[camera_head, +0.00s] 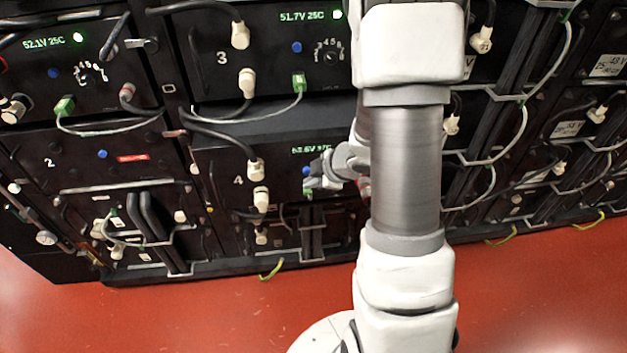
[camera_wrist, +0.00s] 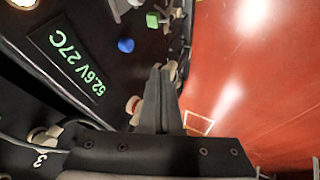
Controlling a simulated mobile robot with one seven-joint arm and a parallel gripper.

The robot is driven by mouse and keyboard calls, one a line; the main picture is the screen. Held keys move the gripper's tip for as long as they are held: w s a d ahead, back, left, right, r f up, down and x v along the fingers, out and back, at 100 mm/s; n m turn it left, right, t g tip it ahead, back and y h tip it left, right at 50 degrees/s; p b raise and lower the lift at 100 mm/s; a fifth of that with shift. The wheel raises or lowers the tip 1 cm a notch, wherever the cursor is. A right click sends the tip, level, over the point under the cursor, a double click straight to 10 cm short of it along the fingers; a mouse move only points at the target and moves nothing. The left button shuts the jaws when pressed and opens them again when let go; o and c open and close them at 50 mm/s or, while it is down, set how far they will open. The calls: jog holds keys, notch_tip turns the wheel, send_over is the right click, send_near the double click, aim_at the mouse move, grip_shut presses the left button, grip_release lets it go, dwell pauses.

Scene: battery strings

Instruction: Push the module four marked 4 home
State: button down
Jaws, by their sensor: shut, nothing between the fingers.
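Module four (camera_head: 222,160), a black unit with a white 4 on its front, sits low in the rack in the head view. A dark grey top surface shows above its front, so it appears to stand out from the rack. Its green display (camera_wrist: 68,65) reads 52.6V 27C in the wrist view, beside a blue button (camera_wrist: 125,45). My gripper (camera_head: 318,179) is at the right part of its front, fingers together and empty. The fingers also show in the wrist view (camera_wrist: 162,72), close to the front; I cannot tell if they touch. My arm hides the module's right edge.
Module 3 (camera_head: 262,55) sits above, with white plugs and a looping cable from a green plug (camera_head: 299,82). Module 2 (camera_head: 80,168) is to the left, with a red label. More cabled racks stand at the right. The red floor (camera_head: 180,315) in front is clear.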

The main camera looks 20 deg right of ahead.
jog(key=w+f, duration=0.4)
jog(key=w, duration=0.1)
jog(key=shift+w+a+f+b, duration=0.15)
jog(key=shift+w+a+b, duration=0.1)
jog(key=shift+b, duration=0.15)
jog(key=shift+w+d, duration=0.2)
jog(key=shift+w, duration=0.5)
